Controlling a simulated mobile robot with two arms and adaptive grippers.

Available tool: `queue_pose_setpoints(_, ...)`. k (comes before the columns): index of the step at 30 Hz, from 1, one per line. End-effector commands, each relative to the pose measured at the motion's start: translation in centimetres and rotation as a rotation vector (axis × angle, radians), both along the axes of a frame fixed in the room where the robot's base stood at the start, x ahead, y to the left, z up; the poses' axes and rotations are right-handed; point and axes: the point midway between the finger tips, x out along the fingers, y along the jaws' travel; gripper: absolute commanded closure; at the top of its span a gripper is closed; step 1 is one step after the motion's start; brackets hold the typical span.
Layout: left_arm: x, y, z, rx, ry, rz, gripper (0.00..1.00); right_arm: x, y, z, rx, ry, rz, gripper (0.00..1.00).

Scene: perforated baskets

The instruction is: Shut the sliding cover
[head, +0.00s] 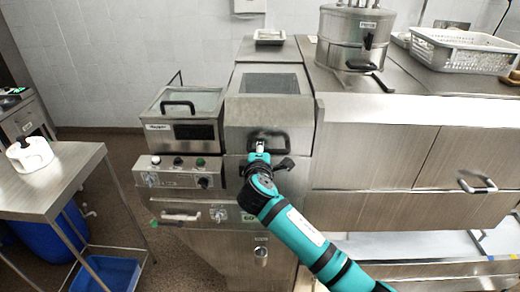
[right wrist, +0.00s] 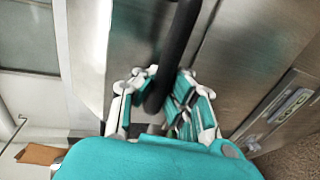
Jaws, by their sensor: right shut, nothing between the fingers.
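The steel cover (head: 268,110) is the sloped front panel of the middle machine in the head view, with a dark window (head: 272,83) above it. Its black handle (head: 284,135) is at the cover's lower edge. My right gripper (head: 261,148) is at this handle, shut with nothing held. In the right wrist view the dark handle bar (right wrist: 182,40) runs down to the fingers of my right gripper (right wrist: 160,100); whether they touch it is unclear. The gripper hides part of the handle. My left gripper is not in view.
A glass-lidded unit (head: 185,103) stands left of the cover, above a knob panel (head: 180,170). A steel drum (head: 352,40) and a white perforated basket (head: 465,50) sit on the right counter. A steel table (head: 60,180) stands at the left.

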Motion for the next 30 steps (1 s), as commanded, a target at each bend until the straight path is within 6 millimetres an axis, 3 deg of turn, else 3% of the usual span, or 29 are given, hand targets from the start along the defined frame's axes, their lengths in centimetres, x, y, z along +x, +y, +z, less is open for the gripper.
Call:
queue_pose_setpoints(1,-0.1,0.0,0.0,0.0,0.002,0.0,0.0,-0.3,0.3,-0.7,0.001,0.013,0.003,0.95)
queue_pose_setpoints(9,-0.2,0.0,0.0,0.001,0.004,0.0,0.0,-0.3,0.2,-0.6,0.001,0.012,0.003,0.62)
queue_pose_setpoints(20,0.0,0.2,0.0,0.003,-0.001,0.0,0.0,-0.9,0.2,-0.4,0.002,0.009,0.004,0.62)
queue_pose_setpoints(30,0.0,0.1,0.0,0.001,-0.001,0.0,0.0,-7.4,0.2,1.0,0.004,0.01,0.004,0.62)
